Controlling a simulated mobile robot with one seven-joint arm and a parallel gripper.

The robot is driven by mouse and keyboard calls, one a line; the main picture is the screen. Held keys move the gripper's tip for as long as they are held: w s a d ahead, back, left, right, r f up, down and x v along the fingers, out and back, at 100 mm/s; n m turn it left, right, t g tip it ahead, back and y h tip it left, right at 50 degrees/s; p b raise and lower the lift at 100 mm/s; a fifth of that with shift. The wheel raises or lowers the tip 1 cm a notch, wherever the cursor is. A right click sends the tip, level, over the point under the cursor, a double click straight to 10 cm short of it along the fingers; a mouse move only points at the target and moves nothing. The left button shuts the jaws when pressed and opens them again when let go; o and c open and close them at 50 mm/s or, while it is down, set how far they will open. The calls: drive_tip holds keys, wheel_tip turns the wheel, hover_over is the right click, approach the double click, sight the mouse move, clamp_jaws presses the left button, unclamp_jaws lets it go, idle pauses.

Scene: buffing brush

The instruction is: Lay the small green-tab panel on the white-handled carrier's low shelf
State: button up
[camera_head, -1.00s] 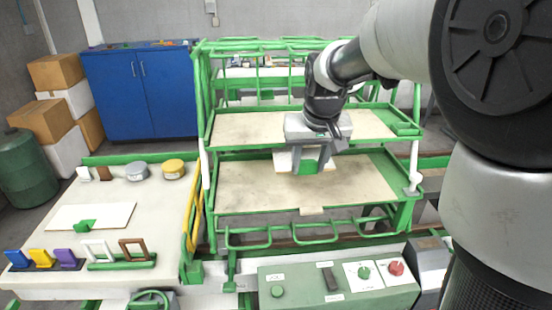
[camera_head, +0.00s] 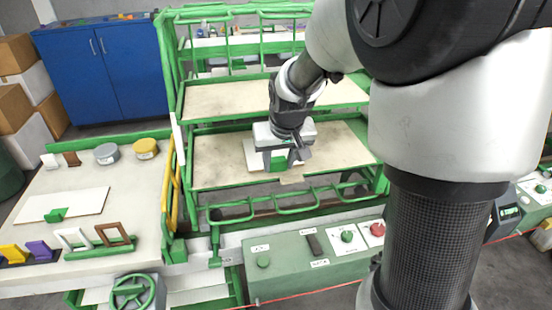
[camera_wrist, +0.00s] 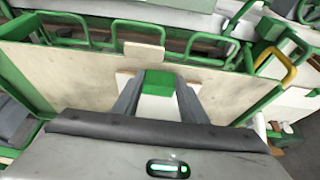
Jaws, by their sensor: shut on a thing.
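The small panel (camera_head: 255,156) is white with a green tab (camera_head: 279,163). My gripper (camera_head: 283,165) is shut on the tab, with the panel flat beneath it. The panel is over the middle of the low shelf (camera_head: 220,170) of the green carrier; I cannot tell whether it touches the shelf board. A white handle (camera_head: 178,133) shows on the carrier's left side. In the wrist view the fingers stand on both sides of the green tab (camera_wrist: 160,82), with the white panel (camera_wrist: 160,108) below, partly hidden by my gripper.
The upper shelf (camera_head: 220,98) lies behind and above my gripper. A table at left bears a larger white panel (camera_head: 85,203) with a green tab, frames and round tins. A green control box (camera_head: 315,250) stands in front. The low shelf is bare on both sides of the panel.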

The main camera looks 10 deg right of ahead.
drive_tip(key=shift+f, duration=0.15)
drive_tip(key=o, duration=1.1)
drive_tip(key=shift+s+r, duration=0.1)
drive_tip(key=shift+r, duration=0.6)
drive_tip(key=p+v, duration=0.1)
drive_tip(key=v, duration=1)
drive_tip(key=shift+t, duration=0.6)
drive_tip(key=s, duration=0.6)
drive_tip(key=s+r, duration=0.1)
drive_tip(key=s, duration=1.3)
drive_tip(key=shift+r, duration=0.15)
